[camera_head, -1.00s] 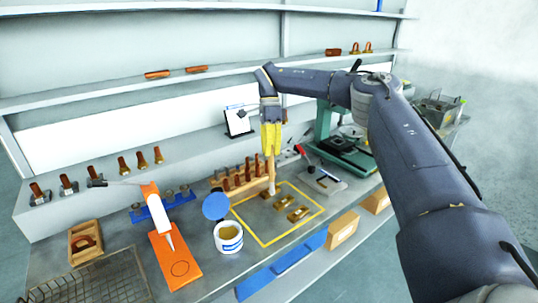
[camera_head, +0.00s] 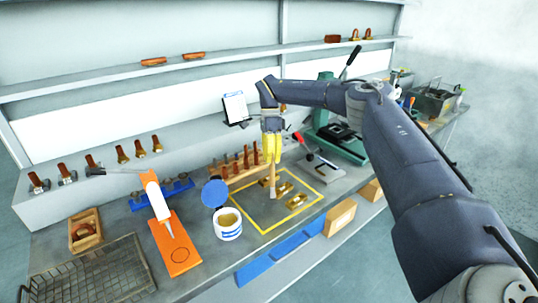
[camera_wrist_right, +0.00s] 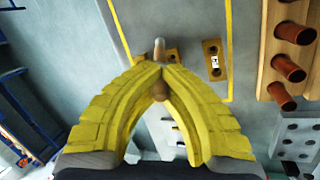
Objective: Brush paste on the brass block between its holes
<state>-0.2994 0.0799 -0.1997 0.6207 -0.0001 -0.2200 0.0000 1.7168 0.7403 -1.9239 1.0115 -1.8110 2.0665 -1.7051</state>
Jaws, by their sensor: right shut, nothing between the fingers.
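My right gripper (camera_head: 272,162) has yellow fingers. It is shut around the handle of a brush (camera_head: 273,182), which hangs nearly upright, tip down, over the yellow-outlined area. In the right wrist view the fingertips (camera_wrist_right: 162,68) meet, with the brush's tip (camera_wrist_right: 159,46) beyond them. Brass blocks lie there, one in the middle (camera_head: 284,187) and one at the front (camera_head: 296,201). In the wrist view one block (camera_wrist_right: 214,60) shows holes and a white mark; another is partly behind the brush. Contact between tip and block cannot be told. An open white tub (camera_head: 228,225) holds tan paste. My left gripper is out of view.
A blue round lid (camera_head: 215,193) is behind the tub. A wooden rack (camera_head: 230,173) with copper-coloured pegs stands behind the marked area. An orange board (camera_head: 178,255) with a white tube and a wire basket (camera_head: 95,278) are left. A green press (camera_head: 345,140) stands at back right.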

